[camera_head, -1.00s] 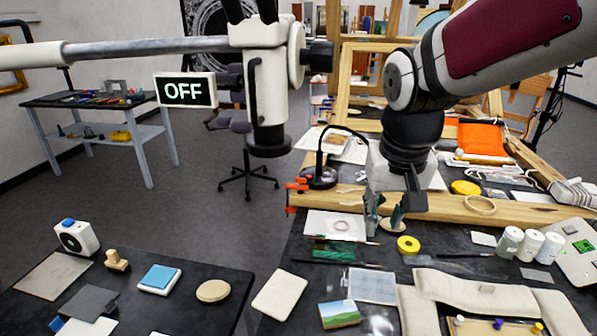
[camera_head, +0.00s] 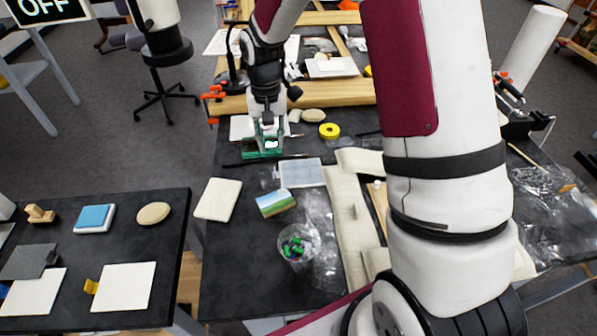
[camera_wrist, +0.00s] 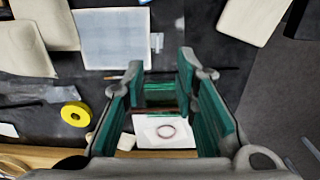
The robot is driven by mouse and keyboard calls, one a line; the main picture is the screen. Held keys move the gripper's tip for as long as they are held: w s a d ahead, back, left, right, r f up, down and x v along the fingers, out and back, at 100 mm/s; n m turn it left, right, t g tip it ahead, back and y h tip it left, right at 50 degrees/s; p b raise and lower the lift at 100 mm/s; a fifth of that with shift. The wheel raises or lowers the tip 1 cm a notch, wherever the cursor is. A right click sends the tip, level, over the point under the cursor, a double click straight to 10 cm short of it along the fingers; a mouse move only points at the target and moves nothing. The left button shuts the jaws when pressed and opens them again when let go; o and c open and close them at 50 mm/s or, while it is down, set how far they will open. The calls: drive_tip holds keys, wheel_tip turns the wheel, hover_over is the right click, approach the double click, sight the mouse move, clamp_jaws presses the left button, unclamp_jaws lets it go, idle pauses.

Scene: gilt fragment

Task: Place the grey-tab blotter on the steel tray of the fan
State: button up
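My gripper (camera_head: 267,140) is over the main bench, pointing down. In the wrist view (camera_wrist: 161,80) its green-padded fingers stand apart with nothing held between them; a green item (camera_wrist: 160,97) lies below the gap. On the left table, a white sheet (camera_head: 125,287) has a yellow tab and another white sheet (camera_head: 30,293) has a blue tab at its left edge. Only a sliver of the white fan (camera_head: 5,208) shows.
The left table also holds a wooden stamp (camera_head: 40,214), a blue pad (camera_head: 94,218) and a round beige disc (camera_head: 153,213). The bench holds a yellow tape roll (camera_head: 329,131), a small landscape picture (camera_head: 275,202) and a clear cup (camera_head: 298,242). A gap separates the tables.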

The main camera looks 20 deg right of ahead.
sight(298, 171)
wheel_tip(298, 171, down, 5)
drive_tip(key=shift+w+b, duration=0.1)
drive_tip(key=shift+b, duration=0.7)
drive_tip(key=shift+s+d+f+b, duration=0.15)
drive_tip(key=shift+f+b, duration=0.45)
drive_tip(key=shift+f, duration=0.95)
drive_tip(key=shift+s+a+f+b, duration=0.15)
drive_tip(key=shift+f+b, duration=0.45)
drive_tip(key=shift+f, duration=0.95)
drive_tip(key=shift+d, duration=0.1)
drive_tip(key=shift+c, duration=0.6)
clamp_jaws()
